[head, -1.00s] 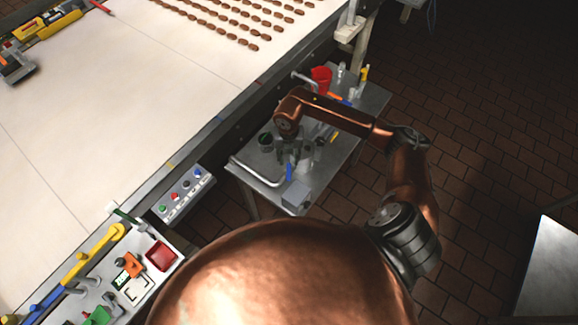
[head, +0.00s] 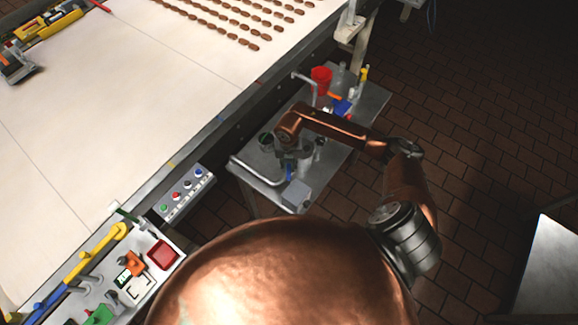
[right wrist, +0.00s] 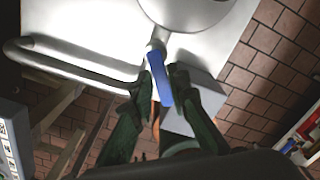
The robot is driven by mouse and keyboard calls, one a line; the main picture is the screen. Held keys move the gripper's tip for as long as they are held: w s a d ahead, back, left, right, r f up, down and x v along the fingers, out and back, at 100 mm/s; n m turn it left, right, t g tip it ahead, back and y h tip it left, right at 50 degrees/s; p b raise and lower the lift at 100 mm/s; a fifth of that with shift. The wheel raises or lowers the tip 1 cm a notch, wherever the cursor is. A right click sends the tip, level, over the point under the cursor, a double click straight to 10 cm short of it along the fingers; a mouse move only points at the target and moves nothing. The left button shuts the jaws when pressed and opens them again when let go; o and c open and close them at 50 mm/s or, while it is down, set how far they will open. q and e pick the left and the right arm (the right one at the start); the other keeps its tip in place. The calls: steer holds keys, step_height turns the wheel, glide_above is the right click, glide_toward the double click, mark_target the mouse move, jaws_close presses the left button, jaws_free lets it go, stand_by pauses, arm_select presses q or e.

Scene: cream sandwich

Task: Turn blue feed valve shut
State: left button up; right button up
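The blue valve handle (head: 289,173) sits on a pipe at the front of the small metal table, beside a grey box. In the right wrist view the blue handle (right wrist: 158,84) points toward the camera from the pipe. My right gripper (right wrist: 163,73) has its two dark fingers on either side of the handle. A gap shows on the left side; whether the right finger touches cannot be told. In the head view my right gripper (head: 291,160) is small and partly hidden by my wrist. My left gripper is not in view.
A bent grey pipe (head: 255,172) and a grey box (head: 296,196) flank the handle. A red container (head: 321,76) stands at the table's back. A button panel (head: 182,193) lies left, along the conveyor (head: 100,110).

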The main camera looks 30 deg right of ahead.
jaws_close()
steer(key=shift+d+f+n+b, duration=0.1)
steer(key=shift+d+n+b, duration=0.1)
steer(key=shift+n+b, duration=0.85)
steer(key=shift+d+n+b, duration=0.25)
steer(key=shift+n+b, duration=1.05)
steer(key=shift+n, duration=0.1)
steer(key=shift+d+n+b, duration=0.3)
steer(key=shift+n+b, duration=1)
steer(key=shift+n, duration=0.15)
steer(key=shift+d+n+b, duration=0.25)
steer(key=shift+n+b, duration=1.05)
steer(key=shift+n, duration=0.1)
steer(key=shift+o, duration=2.3)
jaws_free()
